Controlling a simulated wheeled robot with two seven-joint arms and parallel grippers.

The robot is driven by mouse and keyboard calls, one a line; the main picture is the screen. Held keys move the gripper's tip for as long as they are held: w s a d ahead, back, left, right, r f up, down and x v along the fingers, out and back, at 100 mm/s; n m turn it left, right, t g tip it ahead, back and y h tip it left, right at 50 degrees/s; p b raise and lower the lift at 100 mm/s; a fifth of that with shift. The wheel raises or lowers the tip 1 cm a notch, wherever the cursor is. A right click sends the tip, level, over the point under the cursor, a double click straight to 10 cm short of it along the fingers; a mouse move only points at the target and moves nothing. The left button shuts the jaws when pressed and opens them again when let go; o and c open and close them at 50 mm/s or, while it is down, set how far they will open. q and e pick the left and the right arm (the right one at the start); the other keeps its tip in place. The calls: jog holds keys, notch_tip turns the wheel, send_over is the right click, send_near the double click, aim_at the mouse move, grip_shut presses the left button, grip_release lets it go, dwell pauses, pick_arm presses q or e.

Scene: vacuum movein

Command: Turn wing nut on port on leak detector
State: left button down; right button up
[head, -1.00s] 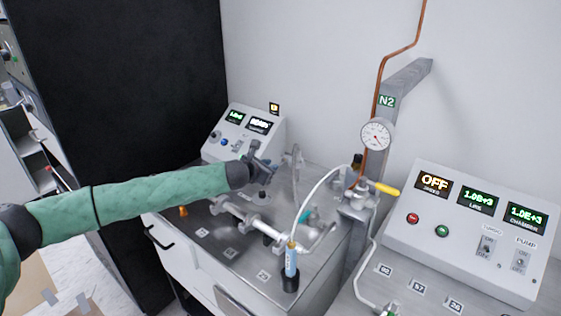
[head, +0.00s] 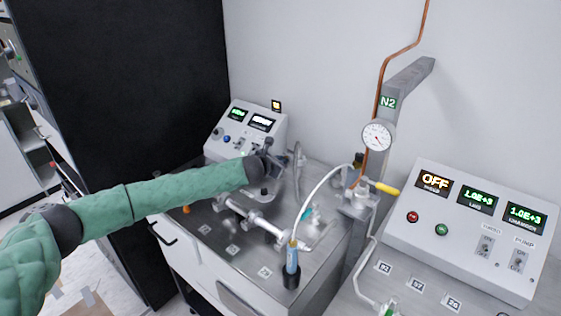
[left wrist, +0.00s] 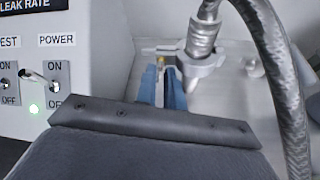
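The leak detector (head: 236,138) is a white console with lit displays at the back of the metal cart. In the left wrist view its panel (left wrist: 85,60) shows at left. A grey clamp (left wrist: 202,66) encircles the port under a braided metal hose (left wrist: 275,75). A small brass-coloured part, apparently the wing nut (left wrist: 160,61), is at the clamp's left end. My left gripper (left wrist: 162,78) has blue fingers with a narrow gap, their tips at the brass part. Whether they touch it is unclear. In the head view my left arm largely hides this spot. My right gripper is out of view.
A steel tube fitting (head: 255,220) and a blue-bodied tool in a black holder (head: 291,280) are on the cart top. A gauge (head: 376,136) and a yellow-handled valve (head: 380,187) stand to the right. A pump control box (head: 470,225) is at far right.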

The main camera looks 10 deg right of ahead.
pick_arm(q)
jog(key=shift+m+t, duration=0.3)
jog(key=shift+m, duration=0.4)
jog(key=shift+d+m+t+y, duration=0.1)
jog(key=shift+m+t+y, duration=0.2)
jog(key=shift+m+t, duration=0.15)
jog(key=shift+s+m+t+y+p, duration=0.1)
jog(key=shift+m+t+y+p, duration=0.25)
jog(key=shift+m+t, duration=0.3)
jog(key=shift+m, duration=0.6)
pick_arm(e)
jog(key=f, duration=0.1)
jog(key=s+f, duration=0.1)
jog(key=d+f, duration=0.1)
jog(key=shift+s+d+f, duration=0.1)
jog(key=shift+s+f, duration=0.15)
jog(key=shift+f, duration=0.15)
pick_arm(q)
jog(key=shift+f, duration=0.1)
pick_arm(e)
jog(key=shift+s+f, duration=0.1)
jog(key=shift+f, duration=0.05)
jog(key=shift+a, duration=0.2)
